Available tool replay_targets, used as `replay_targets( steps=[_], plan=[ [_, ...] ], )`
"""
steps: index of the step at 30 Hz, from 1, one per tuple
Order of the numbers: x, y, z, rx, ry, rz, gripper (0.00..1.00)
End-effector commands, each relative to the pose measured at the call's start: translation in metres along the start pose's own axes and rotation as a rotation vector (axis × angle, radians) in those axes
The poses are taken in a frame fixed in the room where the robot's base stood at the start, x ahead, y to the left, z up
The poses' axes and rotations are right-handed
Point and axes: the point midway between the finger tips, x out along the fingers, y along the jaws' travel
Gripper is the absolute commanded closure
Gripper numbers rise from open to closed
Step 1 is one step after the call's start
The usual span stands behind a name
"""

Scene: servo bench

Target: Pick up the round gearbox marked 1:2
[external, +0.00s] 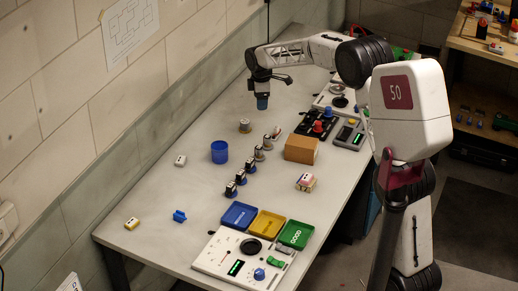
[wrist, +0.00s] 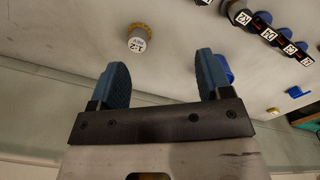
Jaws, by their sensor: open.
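The round gearbox marked 1:2 (wrist: 137,40) has a white top label and a brass-coloured toothed rim. It stands upright on the bench beyond my fingertips, between their lines and nearer the left finger. In the external view the round gearbox (external: 245,125) stands alone near the wall side. My gripper (wrist: 161,72) has two blue fingers set wide apart with nothing between them. In the external view my gripper (external: 262,103) points down above the bench, a little behind and right of the gearbox, apart from it.
A blue cup (external: 219,152) stands left of the gearbox. A row of dark labelled parts (external: 241,177) runs down the bench to its right. A brown box (external: 301,149) and coloured trays (external: 267,224) lie farther off. The bench around the gearbox is clear.

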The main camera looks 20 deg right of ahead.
Motion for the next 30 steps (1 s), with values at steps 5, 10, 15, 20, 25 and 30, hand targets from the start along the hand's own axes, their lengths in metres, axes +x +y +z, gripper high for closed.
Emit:
replay_targets(
  steps=[5, 10, 15, 20, 25, 30],
  plan=[
    [0.035, 0.027, -0.026, -0.094, -0.004, -0.015, 0.28],
    [0.06, 0.045, -0.042, -0.161, -0.006, -0.024, 0.28],
    [0.072, 0.053, -0.05, -0.194, -0.007, -0.028, 0.28],
    [0.073, 0.054, -0.051, -0.201, -0.007, -0.028, 0.28],
    [0.073, 0.054, -0.051, -0.2, -0.007, -0.028, 0.28],
    [0.078, 0.054, -0.051, -0.2, -0.007, -0.029, 0.28]
  ],
)
